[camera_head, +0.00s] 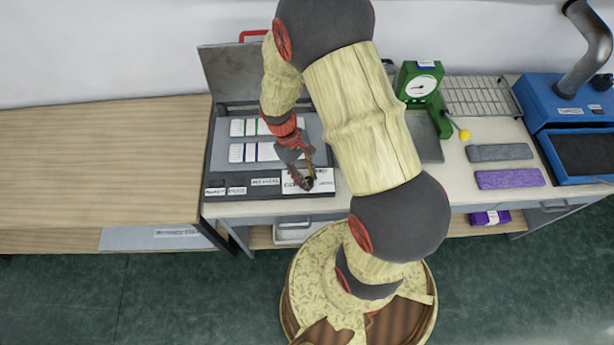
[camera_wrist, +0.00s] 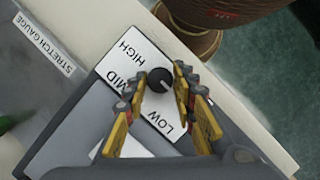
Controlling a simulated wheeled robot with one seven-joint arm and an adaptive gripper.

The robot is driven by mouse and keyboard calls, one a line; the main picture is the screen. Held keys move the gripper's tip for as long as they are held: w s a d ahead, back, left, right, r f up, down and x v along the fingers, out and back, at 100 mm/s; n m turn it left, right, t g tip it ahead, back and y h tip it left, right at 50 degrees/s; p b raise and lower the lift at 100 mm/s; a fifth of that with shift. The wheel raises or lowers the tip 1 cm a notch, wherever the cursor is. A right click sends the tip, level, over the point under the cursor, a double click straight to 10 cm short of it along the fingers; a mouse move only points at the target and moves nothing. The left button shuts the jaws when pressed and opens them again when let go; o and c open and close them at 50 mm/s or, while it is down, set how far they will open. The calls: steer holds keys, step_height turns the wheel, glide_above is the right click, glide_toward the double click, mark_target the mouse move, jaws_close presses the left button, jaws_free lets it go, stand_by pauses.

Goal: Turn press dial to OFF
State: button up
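The press dial (camera_wrist: 160,79) is a small dark round knob on a white label plate (camera_wrist: 123,72) reading HIGH, MID and LOW in the wrist view. No OFF mark is readable; part of the plate is covered by my gripper. A small light mark shows on the knob, but I cannot tell its setting. My gripper (camera_wrist: 159,74) is open, with one yellow-and-grey finger on each side of the knob; contact is unclear. In the head view my gripper (camera_head: 307,183) is over the plate (camera_head: 324,181) at the press's front right, hiding the knob.
The press (camera_head: 212,150) has its lid (camera_head: 232,72) raised, with white labelled swatches (camera_head: 252,152) inside. A green gauge (camera_head: 420,88) stands to the right, with grey (camera_head: 499,152) and purple (camera_head: 510,178) knit pieces beyond. The wooden table (camera_head: 100,150) on the left is clear.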

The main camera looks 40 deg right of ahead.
steer(key=o, duration=0.4)
steer(key=shift+o, duration=0.2)
steer(key=v, duration=1.2)
steer(key=s+a+r+m+t+b, duration=0.1)
steer(key=s+a+r+t+b, duration=0.2)
steer(key=r, duration=0.6)
steer(key=s+a+r+m+t+y+b, duration=0.1)
steer(key=s+a+r+t+b, duration=0.2)
steer(key=s+a+r+t, duration=0.2)
step_height(320, 180, up, 4)
steer(key=shift+s+a+t, duration=0.3)
steer(key=shift+s+t, duration=0.65)
steer(key=shift+t, duration=0.05)
